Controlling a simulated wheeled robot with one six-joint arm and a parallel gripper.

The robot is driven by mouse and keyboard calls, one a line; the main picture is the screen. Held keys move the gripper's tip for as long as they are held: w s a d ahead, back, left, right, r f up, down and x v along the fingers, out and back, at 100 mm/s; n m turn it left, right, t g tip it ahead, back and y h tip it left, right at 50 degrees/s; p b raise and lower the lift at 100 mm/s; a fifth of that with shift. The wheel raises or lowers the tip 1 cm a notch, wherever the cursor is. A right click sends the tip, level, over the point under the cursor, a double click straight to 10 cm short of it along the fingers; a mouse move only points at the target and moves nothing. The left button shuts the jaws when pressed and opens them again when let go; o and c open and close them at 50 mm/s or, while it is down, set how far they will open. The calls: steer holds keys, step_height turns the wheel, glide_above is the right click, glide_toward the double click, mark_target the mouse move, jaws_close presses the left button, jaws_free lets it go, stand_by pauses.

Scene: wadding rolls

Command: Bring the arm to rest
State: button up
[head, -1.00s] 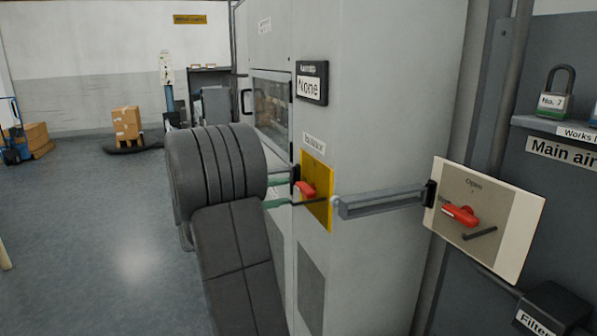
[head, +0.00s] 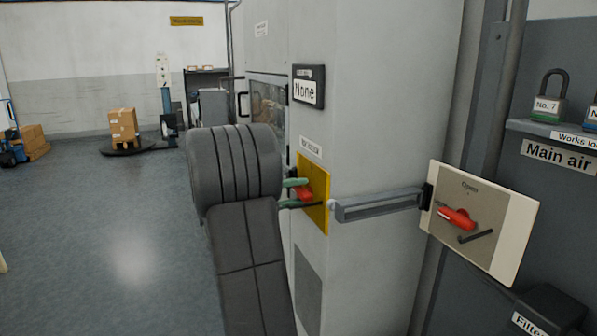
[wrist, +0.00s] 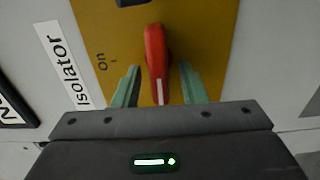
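The red isolator handle (head: 305,194) sits on a yellow plate (head: 318,215) on the side of the grey machine cabinet. My gripper (head: 302,193) has green fingers and reaches to this handle from the left. In the wrist view the red handle (wrist: 156,62) stands between the two green fingers of my gripper (wrist: 158,68). A gap shows on both sides of the handle, so the fingers are open and apart from it. The plate there reads "on", with an "Isolator" label (wrist: 62,65) beside it. My dark arm fills the lower middle of the head view.
A grey bar (head: 378,204) juts from the cabinet beside a pale panel (head: 510,235) with another red handle (head: 457,219). Padlocks (head: 548,97) stand on a shelf at right.

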steer(key=b+v, duration=0.1)
steer(key=v, duration=1.3)
steer(key=x, duration=1.4)
steer(key=shift+w+d+p, duration=0.15)
steer(key=shift+d+p, duration=0.2)
steer(key=shift+p, duration=0.05)
steer(key=shift+a+m+b, duration=0.15)
steer(key=shift+m+b, duration=0.2)
steer(key=shift+m, duration=0.65)
steer(key=m, duration=0.3)
steer(key=shift+r+m, duration=0.25)
steer(key=shift+m, duration=0.05)
steer(key=shift+b, duration=0.3)
